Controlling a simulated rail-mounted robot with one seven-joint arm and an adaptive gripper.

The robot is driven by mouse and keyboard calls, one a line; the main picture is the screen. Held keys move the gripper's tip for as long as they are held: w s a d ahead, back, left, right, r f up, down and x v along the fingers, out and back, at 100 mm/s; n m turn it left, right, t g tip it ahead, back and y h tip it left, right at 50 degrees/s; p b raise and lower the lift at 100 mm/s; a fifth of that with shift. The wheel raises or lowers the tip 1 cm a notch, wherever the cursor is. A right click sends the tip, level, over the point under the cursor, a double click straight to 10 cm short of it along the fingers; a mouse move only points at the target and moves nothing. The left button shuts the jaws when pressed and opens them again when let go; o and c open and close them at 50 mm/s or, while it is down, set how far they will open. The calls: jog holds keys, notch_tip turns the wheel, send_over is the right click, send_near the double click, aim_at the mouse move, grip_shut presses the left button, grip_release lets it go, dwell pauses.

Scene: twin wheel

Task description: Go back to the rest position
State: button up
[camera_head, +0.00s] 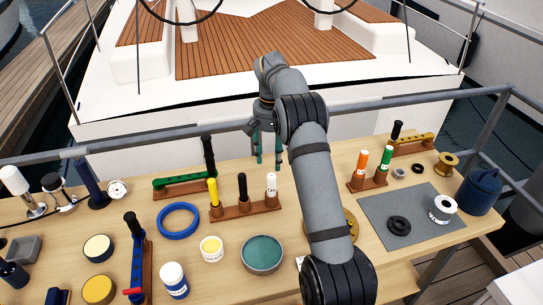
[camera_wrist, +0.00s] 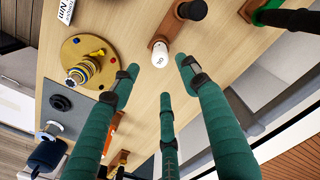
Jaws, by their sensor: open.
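My gripper (camera_head: 267,158) hangs with its fingers downward near the far edge of the wooden table (camera_head: 130,225). In the wrist view its green fingers (camera_wrist: 160,78) are spread apart with nothing between them. The white-topped handle (camera_head: 271,185) stands in a wooden rack (camera_head: 245,209) just in front of the gripper, beside a black and a yellow handle. In the wrist view this white top (camera_wrist: 160,53) shows beyond the fingertips, apart from them. My arm hides part of the brass-coloured disc (camera_head: 351,226), which shows whole in the wrist view (camera_wrist: 85,60).
A metal rail (camera_head: 400,101) runs behind the table, near my gripper, with a boat beyond. A green valve handle (camera_head: 180,181) lies left. A blue ring (camera_head: 178,221), bowl (camera_head: 262,254) and jars stand in front. A grey mat (camera_head: 375,207) and blue canister (camera_head: 481,192) are right.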

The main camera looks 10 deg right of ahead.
aim_at(271, 175)
dwell(0.4)
notch_tip(271, 175, down, 12)
jog(key=shift+f, duration=0.1)
jog(key=shift+r+p, duration=0.4)
jog(key=shift+r, duration=0.15)
